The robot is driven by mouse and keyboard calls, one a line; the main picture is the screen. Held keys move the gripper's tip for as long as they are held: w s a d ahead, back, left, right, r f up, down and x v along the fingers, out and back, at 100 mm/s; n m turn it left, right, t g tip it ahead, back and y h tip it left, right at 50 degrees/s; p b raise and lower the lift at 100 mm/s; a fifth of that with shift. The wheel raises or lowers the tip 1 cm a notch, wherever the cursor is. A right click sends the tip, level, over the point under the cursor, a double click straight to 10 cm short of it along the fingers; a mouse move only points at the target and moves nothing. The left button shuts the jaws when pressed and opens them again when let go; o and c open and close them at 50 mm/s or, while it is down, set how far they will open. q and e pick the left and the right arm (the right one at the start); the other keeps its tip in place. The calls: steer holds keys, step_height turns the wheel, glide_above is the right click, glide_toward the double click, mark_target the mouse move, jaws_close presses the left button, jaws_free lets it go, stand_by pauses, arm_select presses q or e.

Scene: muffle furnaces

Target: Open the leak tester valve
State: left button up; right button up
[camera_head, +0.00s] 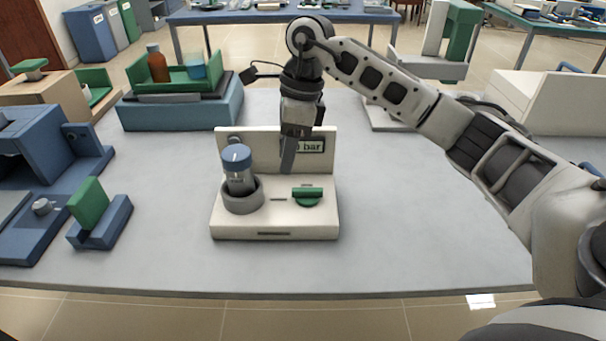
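The leak tester (275,225) is a cream base with an upright back panel (262,147) and a display partly reading "bar" (314,146). Its green valve handle (308,194) lies crosswise on the base at the right. A clear jar with a blue cap (236,158) stands in a grey ring (243,197) at the left. My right gripper (288,168) points down in front of the back panel, above and a little left of the valve handle, apparently apart from it. Its fingers overlap from this angle, so their opening is unclear. My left gripper is out of view.
A blue device with a green tray (180,105), holding a brown bottle (157,65) and a beaker, stands behind left. Blue devices with a green block (88,203) are at the left. The grey table (400,220) is clear right of the tester.

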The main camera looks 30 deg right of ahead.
mark_target(313, 189)
steer(key=w+d+r+h, duration=0.1)
steer(key=d+r+h, duration=0.2)
steer(key=d, duration=0.4)
steer(key=shift+m, duration=0.4)
steer(key=f, duration=1.5)
steer(key=shift+w+a, duration=0.1)
steer(key=shift+a, duration=0.15)
steer(key=shift+c, duration=0.2)
jaws_close()
